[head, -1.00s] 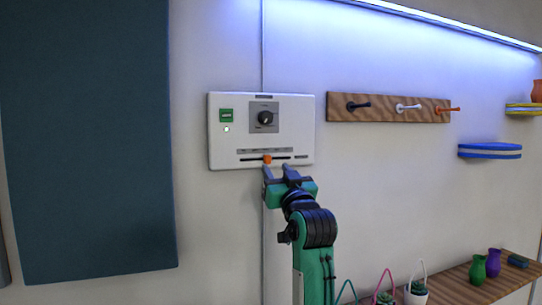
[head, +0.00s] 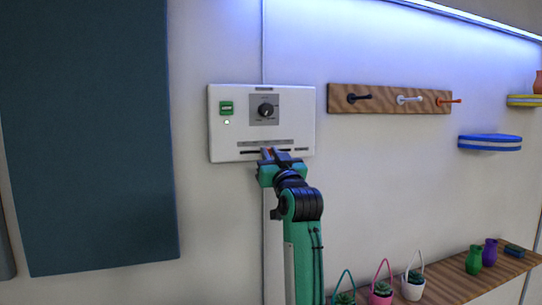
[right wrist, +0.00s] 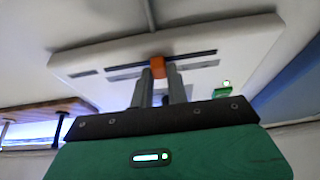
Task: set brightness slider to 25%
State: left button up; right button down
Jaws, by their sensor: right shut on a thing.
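The white control panel (head: 225,145) is on the wall, with a dark horizontal slider slot (head: 250,153) along its lower part. The orange slider knob (right wrist: 158,67) shows in the right wrist view, near the middle of the slot. My right gripper (head: 268,153) is at the slot, its fingers (right wrist: 160,80) shut on the knob. In the head view the fingers hide most of the knob. The scale labels are too small to read. My left gripper is not in view.
Above the slot are a black dial (head: 265,110) and a green button (head: 226,108) with a small light below it. A wooden hook rail (head: 385,99) is to the right. A wooden shelf (head: 450,285) with small potted plants is at the lower right.

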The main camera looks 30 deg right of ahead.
aim_at(255, 147)
jog(key=shift+w+a, duration=0.2)
jog(key=shift+a, duration=0.6)
jog(key=shift+w+a, duration=0.15)
jog(key=shift+a, duration=0.6)
jog(key=c, duration=1.4)
grip_release()
jog(key=shift+d, duration=0.15)
jog(key=shift+o, duration=0.2)
jog(key=b+v, duration=0.4)
jog(key=v, duration=0.9)
jog(key=shift+s+a+b, duration=0.2)
jog(key=shift+s+b, duration=0.15)
jog(key=shift+b, duration=0.05)
jog(key=shift+f, duration=0.25)
